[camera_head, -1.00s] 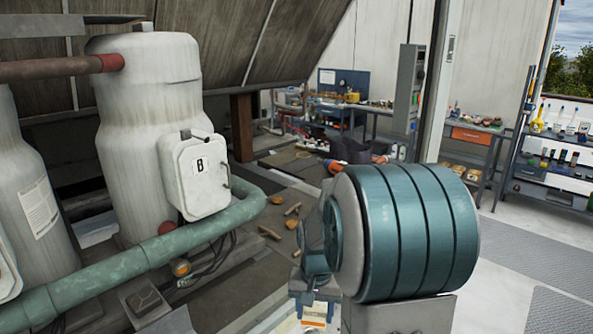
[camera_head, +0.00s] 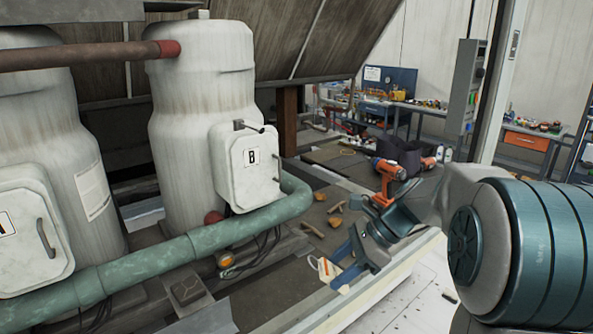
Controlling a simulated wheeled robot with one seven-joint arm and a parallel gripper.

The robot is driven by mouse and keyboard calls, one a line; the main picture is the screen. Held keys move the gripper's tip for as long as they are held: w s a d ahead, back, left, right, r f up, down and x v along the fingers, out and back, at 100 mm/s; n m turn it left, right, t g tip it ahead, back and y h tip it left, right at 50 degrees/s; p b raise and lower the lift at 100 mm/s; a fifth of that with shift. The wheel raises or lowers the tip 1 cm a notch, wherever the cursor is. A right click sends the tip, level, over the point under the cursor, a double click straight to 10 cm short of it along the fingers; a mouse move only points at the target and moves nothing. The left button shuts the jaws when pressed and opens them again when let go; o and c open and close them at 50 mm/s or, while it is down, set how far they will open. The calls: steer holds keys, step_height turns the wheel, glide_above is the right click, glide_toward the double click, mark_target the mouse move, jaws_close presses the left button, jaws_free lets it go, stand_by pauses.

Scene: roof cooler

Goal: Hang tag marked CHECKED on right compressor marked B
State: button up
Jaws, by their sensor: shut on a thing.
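The right compressor (camera_head: 190,120) is a tall off-white tank at left centre in the head view. Its white box (camera_head: 248,185) bears a label marked B (camera_head: 252,156), and a dark peg (camera_head: 250,126) sticks out at its top. My gripper (camera_head: 332,275) is low, right of the box and apart from it. It is shut on a small white tag with an orange part (camera_head: 323,268). The tag's writing is too small to read. The blue gripper body partly hides the grip.
A green pipe (camera_head: 160,260) runs in front of the compressors and bends up beside the box. The left compressor (camera_head: 60,140) has a box marked A (camera_head: 25,230). An orange drill (camera_head: 388,182) and a dark bag (camera_head: 398,152) lie behind my arm. Workbenches stand farther back.

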steer(key=a+r+m+t+y, duration=0.1)
steer(key=r+t, duration=0.1)
steer(key=r, duration=0.1)
steer(key=w+a+r+m+t+y, duration=0.1)
steer(key=a+r+m+t, duration=0.1)
steer(key=r, duration=0.1)
steer(key=a+r+m+t+y, duration=0.1)
steer(key=a+r+m+t, duration=0.1)
steer(key=shift+w+a+r+y+b, duration=0.25)
steer(key=shift+w+r+y+b, duration=0.05)
steer(key=shift+w+r, duration=0.1)
steer(key=a+r+m+t+y, duration=0.25)
steer(key=r+t, duration=0.25)
steer(key=r, duration=0.8)
steer(key=w+a+f+b, duration=0.1)
steer(key=w+a, duration=0.5)
steer(key=w, duration=0.2)
steer(key=shift+w+a+f+h+b, duration=0.2)
steer(key=shift+f+h+b, duration=0.15)
steer(key=shift+f+h, duration=0.1)
steer(key=o, duration=1.1)
